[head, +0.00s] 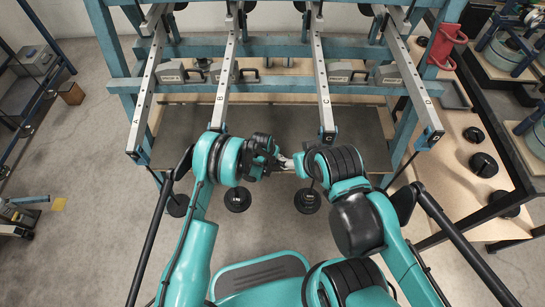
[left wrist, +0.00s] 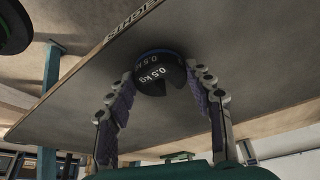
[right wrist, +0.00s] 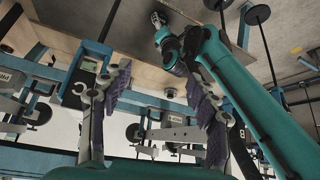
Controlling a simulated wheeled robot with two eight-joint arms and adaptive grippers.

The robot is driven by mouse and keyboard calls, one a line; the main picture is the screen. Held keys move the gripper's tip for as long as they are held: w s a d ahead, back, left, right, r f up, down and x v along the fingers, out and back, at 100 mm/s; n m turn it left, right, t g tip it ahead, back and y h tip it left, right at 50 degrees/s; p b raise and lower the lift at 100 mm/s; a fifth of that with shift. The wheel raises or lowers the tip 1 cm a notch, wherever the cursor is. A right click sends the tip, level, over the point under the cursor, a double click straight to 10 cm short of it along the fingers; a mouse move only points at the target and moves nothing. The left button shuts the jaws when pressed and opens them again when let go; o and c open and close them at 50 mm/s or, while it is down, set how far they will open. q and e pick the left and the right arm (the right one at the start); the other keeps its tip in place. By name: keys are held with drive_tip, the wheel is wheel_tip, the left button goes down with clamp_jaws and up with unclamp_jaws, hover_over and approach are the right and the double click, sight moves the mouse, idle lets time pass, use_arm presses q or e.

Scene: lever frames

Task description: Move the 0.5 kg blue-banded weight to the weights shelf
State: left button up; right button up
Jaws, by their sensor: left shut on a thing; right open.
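The 0.5 kg weight (left wrist: 155,75) is a black disc with a slot, white "0.5 KG" lettering and a blue band. My left gripper (left wrist: 161,82) is shut on it, one finger on each side. The grey weights shelf (left wrist: 70,115) with a lettered edge fills the background behind the weight; I cannot tell whether they touch. In the head view the shelf (head: 280,118) lies under the levers, and my left gripper (head: 277,160) is at its front edge, the weight hidden. My right gripper (right wrist: 165,85) is open and empty.
Lever beams, including B (head: 227,75) and C (head: 321,75), run above the shelf from a teal frame. Dark weights (head: 238,199) (head: 307,201) hang near my wrists. A side bench (head: 475,130) stands at right with black weights. My arms are close together.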

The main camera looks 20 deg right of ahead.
use_arm(q)
drive_tip(key=shift+f, duration=0.15)
drive_tip(key=o, duration=1.4)
drive_tip(key=p+v, duration=0.4)
drive_tip(key=v, duration=0.8)
